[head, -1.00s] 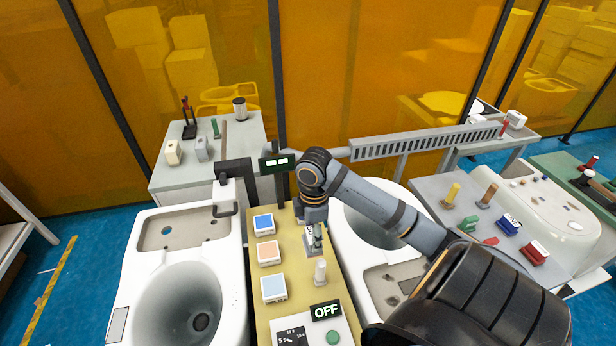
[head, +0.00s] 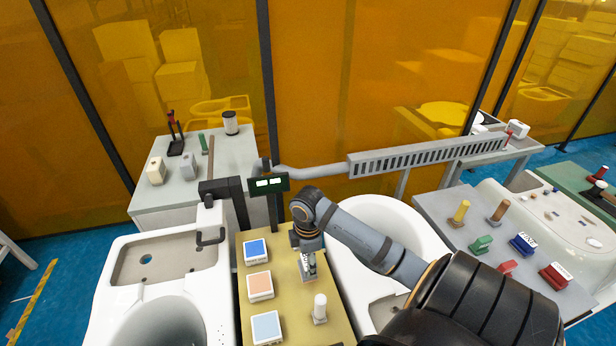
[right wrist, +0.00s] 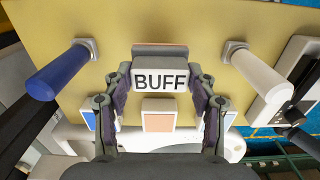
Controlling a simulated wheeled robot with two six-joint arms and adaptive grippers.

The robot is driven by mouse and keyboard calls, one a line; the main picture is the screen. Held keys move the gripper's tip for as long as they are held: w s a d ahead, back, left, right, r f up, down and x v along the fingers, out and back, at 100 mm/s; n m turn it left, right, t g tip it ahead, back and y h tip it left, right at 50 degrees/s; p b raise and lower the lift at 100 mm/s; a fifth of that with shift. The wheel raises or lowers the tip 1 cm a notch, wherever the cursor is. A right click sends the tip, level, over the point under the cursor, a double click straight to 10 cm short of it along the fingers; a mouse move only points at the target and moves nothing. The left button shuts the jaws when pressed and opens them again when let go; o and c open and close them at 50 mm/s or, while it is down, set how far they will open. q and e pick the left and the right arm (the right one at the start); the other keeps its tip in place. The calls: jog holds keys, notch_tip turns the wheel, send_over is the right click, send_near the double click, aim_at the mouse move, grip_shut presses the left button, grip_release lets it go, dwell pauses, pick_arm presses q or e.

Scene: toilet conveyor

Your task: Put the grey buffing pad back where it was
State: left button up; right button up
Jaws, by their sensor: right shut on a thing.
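My right gripper (head: 308,272) points down over the yellow board (head: 335,333). It is shut on a light grey block marked BUFF, the buffing pad (right wrist: 160,78), which sits between its two fingers in the right wrist view. In the head view the pad (head: 308,264) is small and partly covered by the fingers. A thin reddish strip (right wrist: 160,50) shows behind its top edge. I cannot tell whether the pad touches the board. My left gripper is not in view.
A white peg (head: 320,308) and a blue peg (right wrist: 58,74) flank the gripper. Blue (head: 256,250), orange (head: 260,286) and pale blue (head: 266,327) square blocks line the board's left side. White toilets stand either side. A grey table (head: 450,205) with several stamps is at right.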

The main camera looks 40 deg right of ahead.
jog(key=shift+f, duration=1.95)
jog(key=o, duration=1.4)
jog(key=shift+o, duration=0.2)
jog(key=shift+r, duration=0.1)
notch_tip(320, 180, up, 12)
jog(key=shift+r, duration=0.1)
